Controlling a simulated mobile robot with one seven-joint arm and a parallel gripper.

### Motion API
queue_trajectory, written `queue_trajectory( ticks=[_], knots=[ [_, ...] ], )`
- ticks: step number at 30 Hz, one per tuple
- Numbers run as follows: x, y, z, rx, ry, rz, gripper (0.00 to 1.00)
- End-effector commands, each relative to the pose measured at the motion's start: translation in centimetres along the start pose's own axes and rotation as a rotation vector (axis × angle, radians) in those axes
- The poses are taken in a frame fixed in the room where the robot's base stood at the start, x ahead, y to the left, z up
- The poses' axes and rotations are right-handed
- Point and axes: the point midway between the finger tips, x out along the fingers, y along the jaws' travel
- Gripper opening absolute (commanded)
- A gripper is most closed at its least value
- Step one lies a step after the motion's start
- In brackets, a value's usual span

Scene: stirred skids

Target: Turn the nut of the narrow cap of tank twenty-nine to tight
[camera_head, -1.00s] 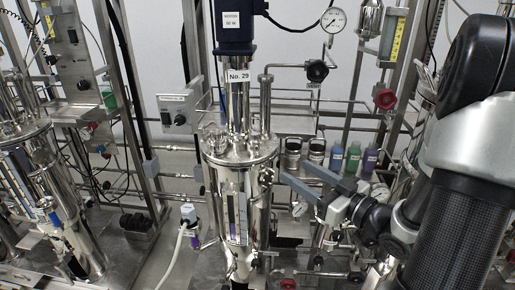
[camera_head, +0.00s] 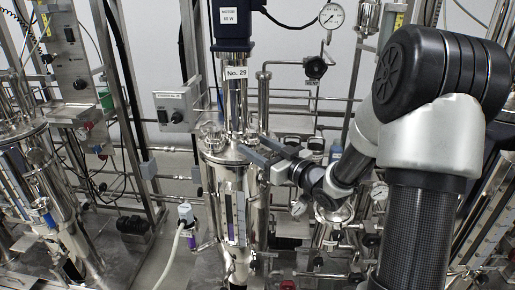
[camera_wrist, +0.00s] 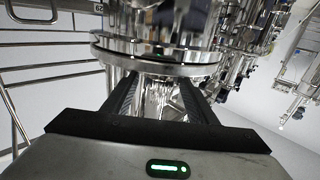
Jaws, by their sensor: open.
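Tank twenty-nine (camera_head: 222,190) is an upright polished steel vessel with a flanged lid; the label "No. 29" (camera_head: 236,72) is on the column above it. My gripper (camera_head: 257,147) is at the right side of the lid, its two grey fingers spread and pointing left. In the wrist view my gripper (camera_wrist: 158,88) is open, with the dark fingers reaching under or in front of the shiny round flange (camera_wrist: 150,60). I see nothing held between them. I cannot make out the narrow cap or its nut; the fingers cover part of the lid's right side.
A blue motor (camera_head: 231,22) stands above the tank. A pressure gauge (camera_head: 332,16) and a dark valve knob (camera_head: 316,67) are at the upper right. A grey control box (camera_head: 176,110) is left of the tank. Another tank (camera_head: 40,180) stands at the far left.

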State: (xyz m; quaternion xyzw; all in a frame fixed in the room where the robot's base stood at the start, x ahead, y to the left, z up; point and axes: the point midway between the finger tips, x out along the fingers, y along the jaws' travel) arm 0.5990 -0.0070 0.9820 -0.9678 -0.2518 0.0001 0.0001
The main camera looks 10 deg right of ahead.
Motion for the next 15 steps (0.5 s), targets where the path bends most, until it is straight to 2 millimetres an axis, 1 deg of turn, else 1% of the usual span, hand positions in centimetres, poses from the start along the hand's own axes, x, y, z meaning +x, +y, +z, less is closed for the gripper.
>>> queue_trajectory(
  ticks=[5, 6, 13, 15],
  knots=[
    [0.02, 0.01, -0.01, 0.000, 0.000, 0.000, 0.52],
    [0.01, 0.01, -0.01, 0.000, 0.000, 0.000, 0.51],
    [-0.02, 0.02, -0.01, 0.000, 0.000, 0.000, 0.12],
    [-0.02, 0.01, -0.01, 0.000, 0.000, 0.000, 0.11]
  ],
)
